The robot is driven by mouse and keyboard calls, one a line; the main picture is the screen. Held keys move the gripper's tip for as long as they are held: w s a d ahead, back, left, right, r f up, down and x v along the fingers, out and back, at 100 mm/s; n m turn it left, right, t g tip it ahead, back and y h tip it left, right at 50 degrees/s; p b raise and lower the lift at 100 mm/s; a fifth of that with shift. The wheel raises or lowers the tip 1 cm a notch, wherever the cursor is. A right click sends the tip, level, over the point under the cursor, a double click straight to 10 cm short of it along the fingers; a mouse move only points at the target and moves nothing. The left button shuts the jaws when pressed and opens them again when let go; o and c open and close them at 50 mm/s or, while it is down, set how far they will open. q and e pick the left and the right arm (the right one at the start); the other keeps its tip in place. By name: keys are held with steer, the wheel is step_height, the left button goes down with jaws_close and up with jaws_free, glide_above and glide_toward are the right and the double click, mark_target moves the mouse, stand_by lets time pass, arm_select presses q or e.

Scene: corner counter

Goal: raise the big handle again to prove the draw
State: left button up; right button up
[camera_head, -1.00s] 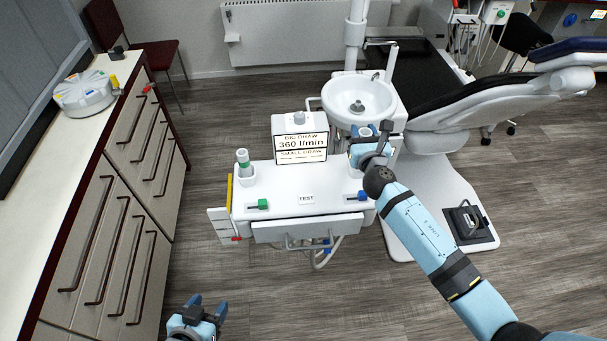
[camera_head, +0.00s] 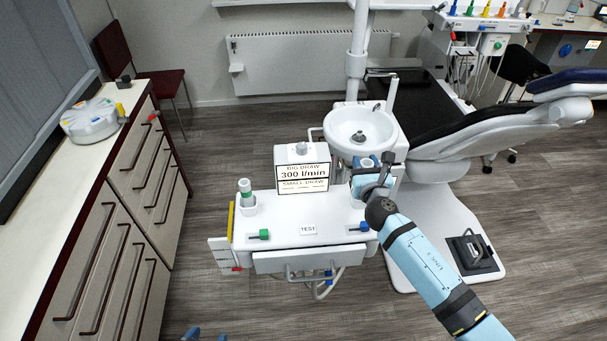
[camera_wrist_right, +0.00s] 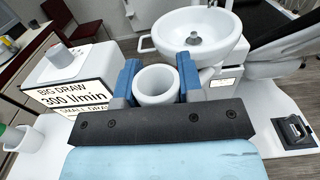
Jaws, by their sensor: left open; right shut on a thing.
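My right gripper (camera_head: 372,167) is at the right end of the white unit. In the right wrist view its two blue fingers (camera_wrist_right: 158,82) are shut on a white, round, hollow-topped piece, which I take to be the big handle (camera_wrist_right: 155,98). Its lower part is hidden by the gripper. Whether it sits in its holder or above it I cannot tell. The display (camera_head: 303,178) reads BIG DRAW 300 l/min, with dashes under SMALL DRAW. A white and green handle (camera_head: 245,189) stands upright in the left holder. My left gripper (camera_head: 207,335) shows only its open fingertips at the bottom edge.
A green lever (camera_head: 264,234) and a blue lever (camera_head: 363,227) are on the unit's front, with a TEST label (camera_head: 308,230) between them. The white bowl (camera_head: 345,135) stands close behind my right gripper. The cabinet (camera_head: 110,235) lines the left; the floor between is clear.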

stand_by(0.4)
steer(key=shift+f+b, duration=1.65)
steer(key=shift+f, duration=0.3)
steer(key=o, duration=1.1)
